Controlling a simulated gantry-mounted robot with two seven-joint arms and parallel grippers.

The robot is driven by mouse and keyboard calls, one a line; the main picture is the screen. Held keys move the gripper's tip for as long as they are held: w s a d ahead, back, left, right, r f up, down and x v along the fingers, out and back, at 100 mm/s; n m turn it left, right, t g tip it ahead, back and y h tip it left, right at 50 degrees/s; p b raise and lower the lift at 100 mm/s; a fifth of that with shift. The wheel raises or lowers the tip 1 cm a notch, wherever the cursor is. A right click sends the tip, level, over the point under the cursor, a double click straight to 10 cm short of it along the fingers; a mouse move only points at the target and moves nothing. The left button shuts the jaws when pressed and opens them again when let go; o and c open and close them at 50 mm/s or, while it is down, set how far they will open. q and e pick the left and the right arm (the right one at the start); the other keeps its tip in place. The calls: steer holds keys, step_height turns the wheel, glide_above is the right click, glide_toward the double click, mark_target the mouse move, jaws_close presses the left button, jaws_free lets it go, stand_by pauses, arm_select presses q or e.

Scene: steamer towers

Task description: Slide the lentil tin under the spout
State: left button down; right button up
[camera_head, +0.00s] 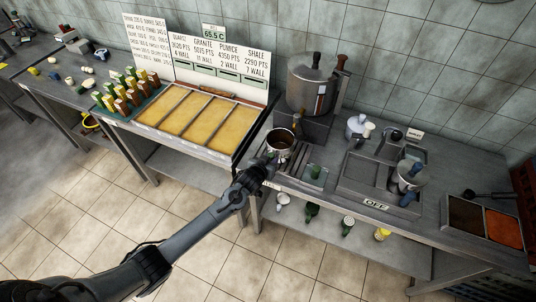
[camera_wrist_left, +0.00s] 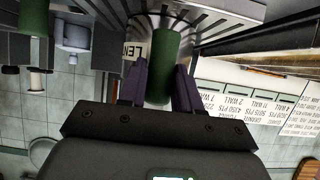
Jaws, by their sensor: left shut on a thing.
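The lentil tin (camera_head: 281,147) is a round metal pot, open at the top, on the slatted rack at the front of the counter, below the big steel urn (camera_head: 309,85). The urn's spout (camera_head: 296,122) is just behind and above the tin's rim; I cannot tell whether it is over the opening. My left gripper (camera_head: 268,164) is on the near side of the tin. In the left wrist view its fingers (camera_wrist_left: 162,85) are shut on the tin's green handle (camera_wrist_left: 166,48), beside a partly hidden label (camera_wrist_left: 135,48) reading "LEN". My right gripper is not in view.
A small glass dish (camera_head: 314,175) stands right of the rack. Further right are a grey tray (camera_head: 360,182) marked OFF and a metal jug (camera_head: 408,177). Left is a bin of yellow compartments (camera_head: 197,117). Several items stand on the shelf below.

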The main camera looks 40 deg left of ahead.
mark_target(281, 154)
arm_select(q)
steer(key=shift+w+d+b, duration=0.45)
steer(key=shift+w+d, duration=0.1)
steer(key=shift+w, duration=0.25)
steer(key=shift+w+d+b, duration=0.4)
steer(key=shift+w+d, duration=0.1)
steer(key=shift+w, duration=0.25)
